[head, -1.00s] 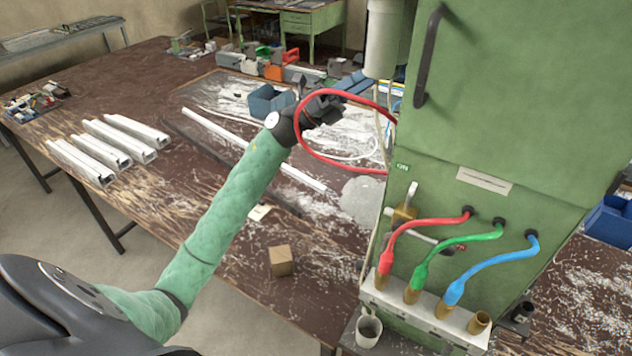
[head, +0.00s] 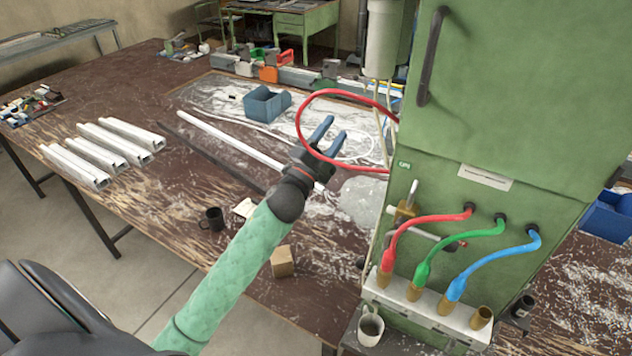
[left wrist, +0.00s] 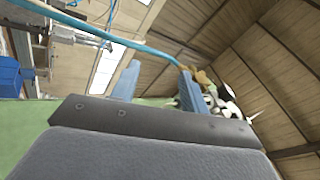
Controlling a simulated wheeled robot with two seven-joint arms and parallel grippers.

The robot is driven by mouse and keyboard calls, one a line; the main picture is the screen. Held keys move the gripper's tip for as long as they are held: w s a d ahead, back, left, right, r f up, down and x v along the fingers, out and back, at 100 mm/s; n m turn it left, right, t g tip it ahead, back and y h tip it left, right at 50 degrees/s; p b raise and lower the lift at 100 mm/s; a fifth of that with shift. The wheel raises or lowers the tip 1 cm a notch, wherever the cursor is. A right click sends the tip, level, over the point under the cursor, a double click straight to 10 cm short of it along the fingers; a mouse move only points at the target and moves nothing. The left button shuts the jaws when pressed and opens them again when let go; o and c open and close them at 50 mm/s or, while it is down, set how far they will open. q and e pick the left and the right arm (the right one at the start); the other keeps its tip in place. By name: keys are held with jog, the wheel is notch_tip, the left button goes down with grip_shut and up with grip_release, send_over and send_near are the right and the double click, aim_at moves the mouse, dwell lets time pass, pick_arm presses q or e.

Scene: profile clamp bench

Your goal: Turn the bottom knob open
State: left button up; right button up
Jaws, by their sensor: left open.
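The green cabinet (head: 560,80) fills the right side of the head view. I cannot tell which part is the bottom knob. My left gripper (head: 330,136) is open and empty, left of the cabinet near the red hose loop (head: 305,140), apart from the valve. In the left wrist view its two blue fingers (left wrist: 157,88) stand apart. My right gripper is not in view.
Red, green and blue hoses (head: 482,268) run from the cabinet to a manifold block (head: 408,293). A white mug (head: 370,330) stands below it. A wooden block (head: 282,262) and dark mug (head: 212,219) are on the table. Pale profiles (head: 75,166) lie at left.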

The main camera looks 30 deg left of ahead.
pick_arm(q)
jog(key=s+a+f+n+g+y, duration=0.1)
jog(key=s+f+n+g+y, duration=0.3)
jog(key=f+n, duration=0.3)
notch_tip(320, 180, down, 5)
jog(key=shift+a+r+n+y, duration=0.1)
jog(key=shift+a+n+y, duration=0.15)
jog(key=shift+y, duration=0.55)
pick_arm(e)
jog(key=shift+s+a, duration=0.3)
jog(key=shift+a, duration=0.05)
pick_arm(q)
jog(key=shift+o, duration=0.2)
